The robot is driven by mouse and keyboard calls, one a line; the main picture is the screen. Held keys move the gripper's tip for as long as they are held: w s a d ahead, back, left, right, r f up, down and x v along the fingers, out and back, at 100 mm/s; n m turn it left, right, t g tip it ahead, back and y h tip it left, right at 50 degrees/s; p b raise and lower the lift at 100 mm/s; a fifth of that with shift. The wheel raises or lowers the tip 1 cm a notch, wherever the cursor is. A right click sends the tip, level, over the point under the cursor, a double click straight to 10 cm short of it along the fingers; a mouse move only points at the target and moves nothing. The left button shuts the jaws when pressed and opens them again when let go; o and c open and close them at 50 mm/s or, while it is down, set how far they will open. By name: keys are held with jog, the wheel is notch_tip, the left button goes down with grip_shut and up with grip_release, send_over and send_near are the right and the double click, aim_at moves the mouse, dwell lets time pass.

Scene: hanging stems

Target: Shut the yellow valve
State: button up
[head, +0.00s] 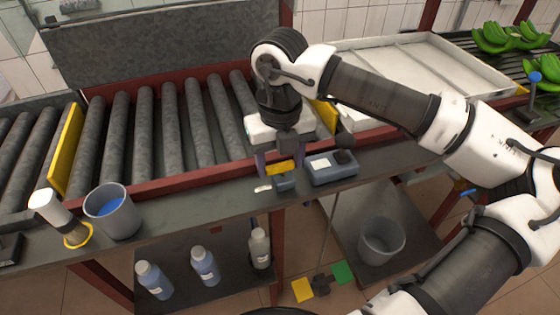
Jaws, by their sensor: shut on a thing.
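The yellow valve (281,167) is a small yellow handle over a blue-grey body, at the front edge of the dark bench in the head view. My gripper (280,170) points down at it, with one finger on each side of the yellow part. The gripper is shut on it. The fingers and the gripper body hide part of the handle, so its exact angle is hard to tell. A small white tag (262,189) lies just left of the valve body.
A blue-grey box with a black knob (333,170) stands close right of the valve. A grey bucket with blue contents (112,213) and a white-topped object (50,210) stand left. Rollers (145,130) lie behind. Bottles (205,265) are below. Green bananas (507,37) are far right.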

aim_at(280, 166)
jog(key=o, duration=1)
notch_tip(280, 166, up, 14)
jog(key=shift+f+b, duration=0.1)
jog(key=shift+b, duration=0.25)
